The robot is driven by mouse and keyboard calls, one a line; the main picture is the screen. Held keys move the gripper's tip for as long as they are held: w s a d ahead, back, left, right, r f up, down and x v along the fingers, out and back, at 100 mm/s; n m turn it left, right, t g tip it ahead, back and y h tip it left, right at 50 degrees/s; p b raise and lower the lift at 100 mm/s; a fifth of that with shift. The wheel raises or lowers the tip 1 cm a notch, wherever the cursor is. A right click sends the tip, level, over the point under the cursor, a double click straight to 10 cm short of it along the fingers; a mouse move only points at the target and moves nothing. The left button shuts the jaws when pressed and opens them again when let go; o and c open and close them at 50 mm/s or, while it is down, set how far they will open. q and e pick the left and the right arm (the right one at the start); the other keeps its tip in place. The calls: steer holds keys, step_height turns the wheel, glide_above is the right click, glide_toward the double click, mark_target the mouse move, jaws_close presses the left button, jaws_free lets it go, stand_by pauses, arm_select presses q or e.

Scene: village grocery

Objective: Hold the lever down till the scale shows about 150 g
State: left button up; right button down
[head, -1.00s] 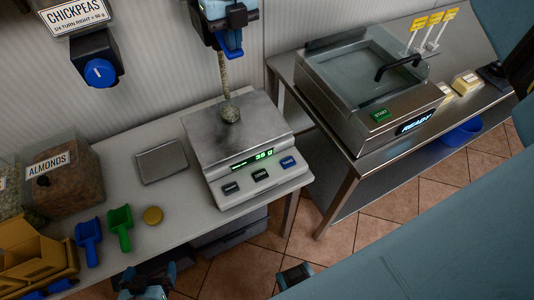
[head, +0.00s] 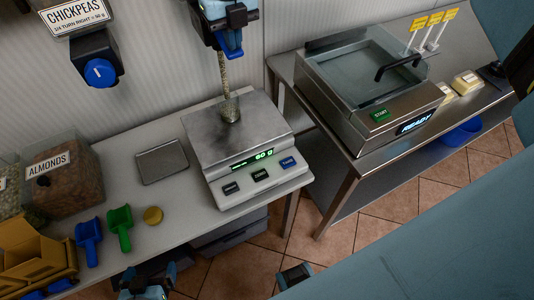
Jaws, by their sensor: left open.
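The scale (head: 237,150) stands on the counter with its green display (head: 252,159) lit; it seems to read 60 g, though the first digit is small. The blue lever (head: 230,44) is at the dispenser's outlet, top centre. My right gripper (head: 228,18) appears to be at this lever, cut by the top edge; its jaw gap is unclear. My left gripper (head: 148,277) is open and empty at the bottom edge, in front of the counter.
A chickpeas dispenser (head: 100,72) hangs at upper left. A steel machine (head: 365,85) stands on the right table.

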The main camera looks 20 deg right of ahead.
stand_by(0.3)
step_height(320, 180, up, 8)
steer(key=p, duration=0.2)
steer(key=shift+f, duration=0.25)
